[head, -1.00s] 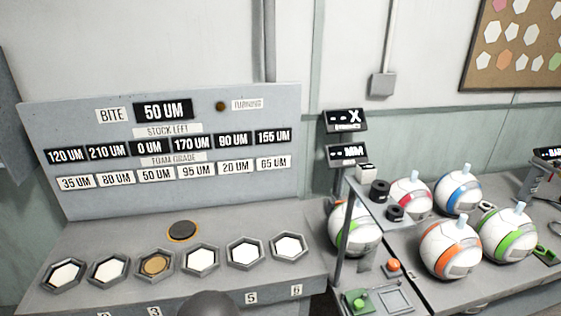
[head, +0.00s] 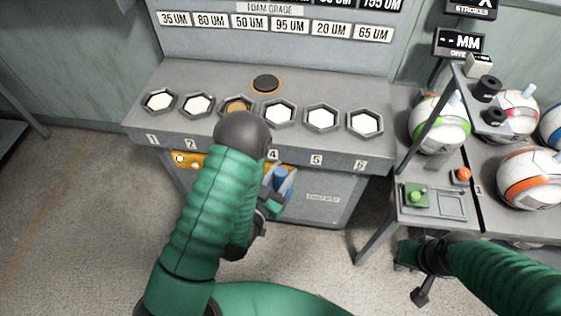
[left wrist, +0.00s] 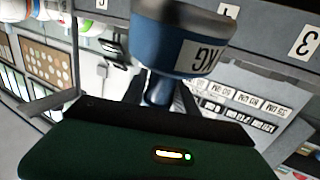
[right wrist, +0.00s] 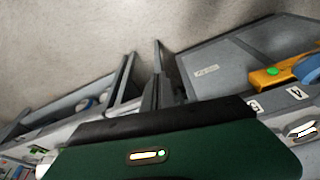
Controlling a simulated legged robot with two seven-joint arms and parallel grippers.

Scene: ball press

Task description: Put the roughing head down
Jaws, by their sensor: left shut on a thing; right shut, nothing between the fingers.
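The roughing head is a blue, round-bodied tool (head: 283,180) with a pale label, shown large in the left wrist view (left wrist: 165,42). My left gripper (head: 266,203) is shut on its narrow stem, in front of the grey bench below plate number 4. My left arm covers part of the bench front and hides part of the gripper. A dark round pad with an orange rim (head: 265,83) lies on the bench top behind the hexagonal cups. My right gripper (head: 412,268) is shut and empty, low near the right table's leg; it also shows in the right wrist view (right wrist: 157,88).
A row of numbered hexagonal cups (head: 321,117) lines the bench top; cup 3 holds a brown disc. A yellow-orange holder (head: 187,160) is on the bench front. The floor at left is clear.

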